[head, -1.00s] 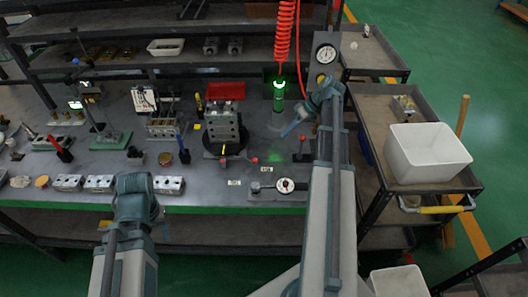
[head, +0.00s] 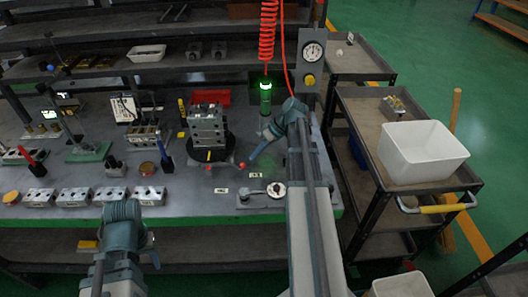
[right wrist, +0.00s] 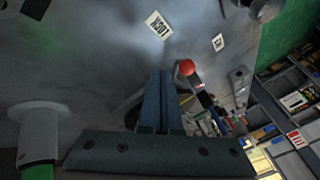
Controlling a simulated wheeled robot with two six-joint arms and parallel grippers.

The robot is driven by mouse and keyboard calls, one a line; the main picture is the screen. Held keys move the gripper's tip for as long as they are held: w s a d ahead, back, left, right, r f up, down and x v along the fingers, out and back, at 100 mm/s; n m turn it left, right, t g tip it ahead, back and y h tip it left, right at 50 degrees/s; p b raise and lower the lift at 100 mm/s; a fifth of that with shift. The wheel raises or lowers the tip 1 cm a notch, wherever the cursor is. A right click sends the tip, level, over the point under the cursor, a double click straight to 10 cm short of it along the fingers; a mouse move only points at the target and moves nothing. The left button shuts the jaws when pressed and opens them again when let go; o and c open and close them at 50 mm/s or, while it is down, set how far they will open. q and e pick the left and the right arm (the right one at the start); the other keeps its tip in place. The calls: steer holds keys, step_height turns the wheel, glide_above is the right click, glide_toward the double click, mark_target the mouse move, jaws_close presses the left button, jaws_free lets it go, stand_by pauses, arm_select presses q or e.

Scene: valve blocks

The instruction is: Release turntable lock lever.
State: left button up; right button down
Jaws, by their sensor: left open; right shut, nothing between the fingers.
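The turntable (head: 215,156) carries an upright grey valve block (head: 206,126) on the bench. Two red ball knobs show at its front edge, one on the left (head: 209,166) and one on the right (head: 242,165); I cannot tell for certain which belongs to the lock lever. My right gripper (head: 252,159) is shut and empty, close beside the right knob. In the right wrist view its fingers (right wrist: 160,75) are together, with a red knob (right wrist: 187,67) on a dark lever just to their right; contact is unclear. My left gripper (head: 153,258) is open, in front of the bench edge, partly hidden.
A gauge panel (head: 312,65) and a hanging green-lit tool (head: 265,100) stand behind my right arm. A round-dial fixture (head: 276,190) lies in front. Several small blocks (head: 75,197) line the front left. A cart with a white bin (head: 423,152) is at right.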

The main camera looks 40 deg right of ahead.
arm_select(q)
steer(key=shift+f, duration=0.1)
arm_select(e)
steer(key=shift+s+a+f, duration=0.1)
steer(key=shift+s+a, duration=0.05)
steer(key=shift+a, duration=0.95)
steer(key=shift+s+a, duration=0.1)
